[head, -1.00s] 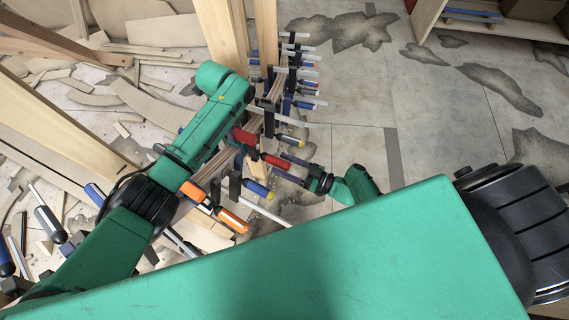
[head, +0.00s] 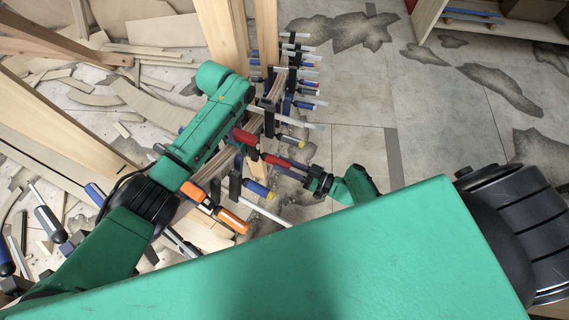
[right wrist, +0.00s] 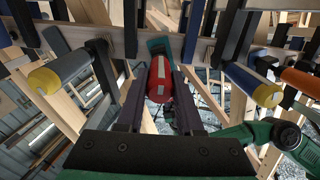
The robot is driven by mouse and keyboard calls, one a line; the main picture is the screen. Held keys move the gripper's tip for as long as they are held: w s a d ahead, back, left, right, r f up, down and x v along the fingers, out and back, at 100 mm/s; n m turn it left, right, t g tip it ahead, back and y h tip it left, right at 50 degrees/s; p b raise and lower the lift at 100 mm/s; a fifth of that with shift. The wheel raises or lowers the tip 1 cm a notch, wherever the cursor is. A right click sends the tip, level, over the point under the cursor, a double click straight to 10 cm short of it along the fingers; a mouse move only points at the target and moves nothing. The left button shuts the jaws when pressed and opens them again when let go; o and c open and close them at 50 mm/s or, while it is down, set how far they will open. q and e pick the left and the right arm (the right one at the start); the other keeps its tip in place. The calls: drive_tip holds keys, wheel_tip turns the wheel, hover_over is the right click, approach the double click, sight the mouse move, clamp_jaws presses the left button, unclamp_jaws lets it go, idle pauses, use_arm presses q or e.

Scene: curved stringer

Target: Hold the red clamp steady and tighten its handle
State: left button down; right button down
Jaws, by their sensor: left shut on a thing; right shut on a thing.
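The red clamp (head: 244,136) sits on the curved wooden stringer beside my left arm, which hides part of it. Its red handle (head: 279,162) points right in the head view. My right gripper (head: 300,168) is shut on the handle from its free end. In the right wrist view the red handle (right wrist: 159,80) lies between the two dark fingers of my right gripper (right wrist: 160,95). My left gripper (head: 243,149) is at the clamp's body near the stringer, shut on it, mostly hidden by my own arm.
Other clamps with blue-yellow handles (head: 258,189) and orange handles (head: 232,220) line the stringer close to both grippers. More clamps (head: 303,90) stand farther along. Wooden posts (head: 221,40) rise behind. Scrap wood litters the left; the concrete floor (head: 440,130) at right is mostly clear.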

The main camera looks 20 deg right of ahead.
drive_tip(key=m, duration=2)
drive_tip(key=shift+r+m, duration=0.1)
drive_tip(key=shift+m, duration=0.2)
drive_tip(key=m, duration=0.3)
drive_tip(key=shift+m, duration=0.3)
drive_tip(key=m, duration=0.3)
drive_tip(key=shift+m, duration=0.3)
drive_tip(key=shift+w+m, duration=0.1)
drive_tip(key=shift+m, duration=1.9)
